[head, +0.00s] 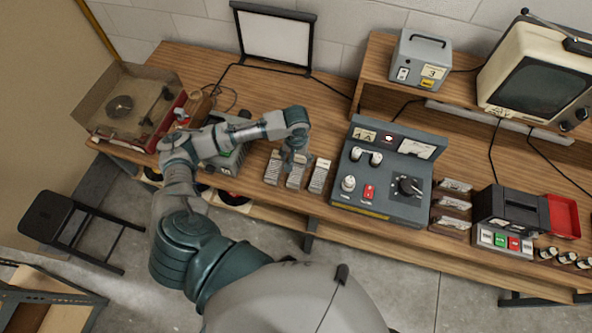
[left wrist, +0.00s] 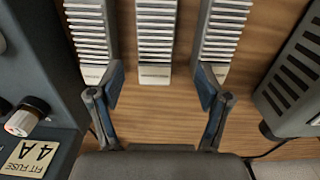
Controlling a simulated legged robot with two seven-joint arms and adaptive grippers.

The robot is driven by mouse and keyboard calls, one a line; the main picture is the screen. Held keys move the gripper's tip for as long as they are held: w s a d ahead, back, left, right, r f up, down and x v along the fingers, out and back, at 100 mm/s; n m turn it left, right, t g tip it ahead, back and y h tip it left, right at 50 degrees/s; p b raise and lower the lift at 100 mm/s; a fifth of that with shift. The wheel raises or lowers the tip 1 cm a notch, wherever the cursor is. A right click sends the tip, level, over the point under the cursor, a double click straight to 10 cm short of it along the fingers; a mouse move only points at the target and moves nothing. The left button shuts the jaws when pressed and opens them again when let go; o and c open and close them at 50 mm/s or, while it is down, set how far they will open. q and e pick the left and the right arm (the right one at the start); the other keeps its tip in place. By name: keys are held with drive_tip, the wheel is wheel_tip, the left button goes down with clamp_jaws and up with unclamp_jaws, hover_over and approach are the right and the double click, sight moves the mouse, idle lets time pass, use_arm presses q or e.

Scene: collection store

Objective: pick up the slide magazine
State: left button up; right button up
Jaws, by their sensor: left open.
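Three grey-white ribbed bars that look like slide magazines lie side by side on the wooden bench. In the head view they are a left one (head: 272,168), a middle one (head: 294,180) partly under my gripper, and a right one (head: 320,176). My left gripper (head: 295,160) is above the middle bar. In the left wrist view the open fingers (left wrist: 161,88) are empty, with the near end of the middle bar (left wrist: 155,40) between and beyond the fingertips. The outer bars (left wrist: 92,35) and (left wrist: 224,35) lie just beyond each finger. My right gripper is not in view.
A grey control console (head: 385,170) stands right of the bars. A grey vented device (head: 226,160), partly behind my arm, stands to their left. A record player (head: 130,110) is at the far left. Bare wood (left wrist: 160,115) shows before the bars.

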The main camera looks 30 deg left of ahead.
sight(298, 169)
use_arm(q)
drive_tip(key=shift+d+f, duration=0.45)
drive_tip(key=shift+f, duration=0.2)
drive_tip(key=f, duration=0.4)
drive_tip(key=shift+s+f, duration=0.25)
drive_tip(key=shift+f, duration=0.05)
drive_tip(key=shift+a+f, duration=0.35)
drive_tip(key=shift+a, duration=0.05)
drive_tip(key=shift+d+r, duration=0.1)
drive_tip(key=shift+d, duration=0.4)
drive_tip(key=c, duration=1.3)
